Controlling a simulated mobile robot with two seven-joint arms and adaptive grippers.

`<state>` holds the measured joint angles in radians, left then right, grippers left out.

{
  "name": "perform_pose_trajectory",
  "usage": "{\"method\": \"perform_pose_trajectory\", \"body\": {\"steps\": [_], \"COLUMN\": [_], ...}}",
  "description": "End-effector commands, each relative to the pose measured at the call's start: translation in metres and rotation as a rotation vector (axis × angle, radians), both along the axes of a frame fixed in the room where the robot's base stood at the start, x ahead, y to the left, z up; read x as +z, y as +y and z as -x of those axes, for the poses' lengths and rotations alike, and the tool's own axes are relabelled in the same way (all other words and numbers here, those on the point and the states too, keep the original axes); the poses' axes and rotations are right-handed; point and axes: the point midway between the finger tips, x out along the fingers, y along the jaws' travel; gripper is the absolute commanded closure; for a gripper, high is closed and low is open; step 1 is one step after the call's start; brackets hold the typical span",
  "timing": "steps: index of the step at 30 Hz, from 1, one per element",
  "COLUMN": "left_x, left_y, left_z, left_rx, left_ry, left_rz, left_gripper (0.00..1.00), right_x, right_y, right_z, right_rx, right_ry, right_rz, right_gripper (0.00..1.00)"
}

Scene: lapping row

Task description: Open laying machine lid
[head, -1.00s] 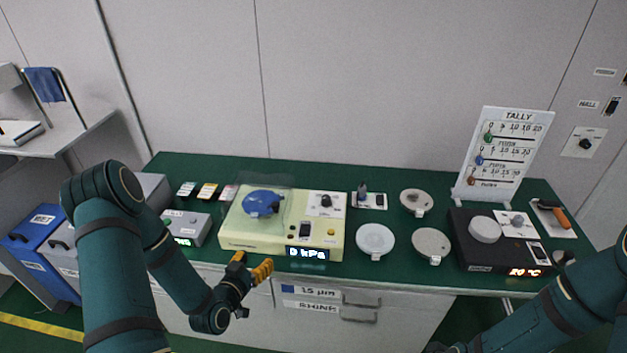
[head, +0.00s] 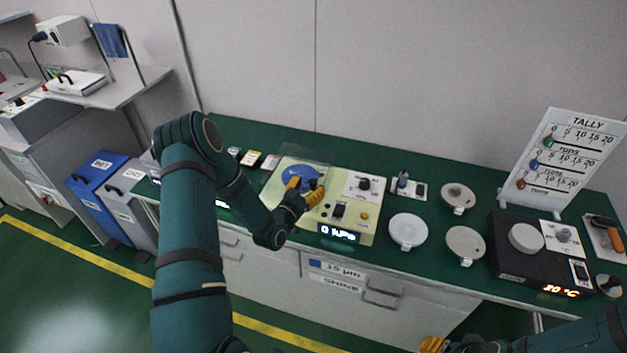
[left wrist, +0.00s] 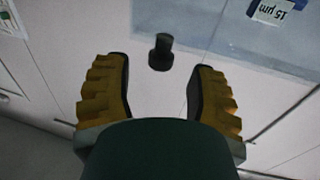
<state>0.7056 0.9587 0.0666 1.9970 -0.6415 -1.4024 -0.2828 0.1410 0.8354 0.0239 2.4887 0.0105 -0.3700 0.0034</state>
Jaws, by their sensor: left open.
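The cream lapping machine (head: 352,222) stands on the green bench, with a blue disc (head: 297,173) at its left. A clear lid (head: 312,152) shows faintly around the disc; its exact angle is hard to tell. My left gripper (head: 304,190) is open at the front of the disc area and hides part of it. In the left wrist view, a black knob (left wrist: 161,52) shows between and beyond the open, empty fingers (left wrist: 163,95), before a bluish see-through panel. My right gripper (head: 432,343) shows only as a yellow piece at the bottom edge.
Round plates (head: 408,230) lie right of the machine. A black heater unit (head: 520,262) and the tally board (head: 575,158) stand farther right. Small coloured cards (head: 250,157) lie behind left. Drawers (head: 395,290) are below the bench. Blue and grey bins (head: 98,180) stand left.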

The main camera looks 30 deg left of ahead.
Motion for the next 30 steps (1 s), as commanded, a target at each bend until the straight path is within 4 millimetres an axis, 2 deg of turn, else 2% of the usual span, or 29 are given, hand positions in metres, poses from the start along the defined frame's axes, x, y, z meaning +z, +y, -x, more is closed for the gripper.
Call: {"method": "perform_pose_trajectory", "body": {"steps": [3,7,17,18,23,24,30], "left_x": [0.0,0.0,0.0,0.0,0.0,0.0,0.001], "left_y": [0.001,0.001,0.001,0.001,0.001,0.001,0.001], "left_z": [-0.016,-0.026,-0.03,-0.03,-0.03,-0.03,-0.03], "left_rx": [-0.001,-0.001,0.0,0.0,0.0,0.0,-0.001], "left_ry": [0.0,0.0,0.001,0.001,0.001,0.001,0.005], "left_rz": [0.0,0.0,0.001,0.001,0.0,0.0,0.001], "left_gripper": [0.43,0.43,0.43,0.41,0.97,1.0,1.0], "right_x": [0.001,0.002,0.002,0.002,0.002,0.002,0.003], "right_y": [0.0,0.0,0.0,0.0,0.0,0.0,0.0], "right_z": [0.0,0.0,0.0,0.0,0.0,0.0,0.0], "right_rx": [0.0,0.0,0.0,0.0,0.0,0.0,0.0], "right_ry": [0.0,0.0,0.0,0.0,0.0,0.0,0.0], "right_rz": [0.0,0.0,0.0,0.0,0.0,0.0,0.0], "right_gripper": [0.53,0.53,0.53,0.53,0.53,0.53,0.53]}}
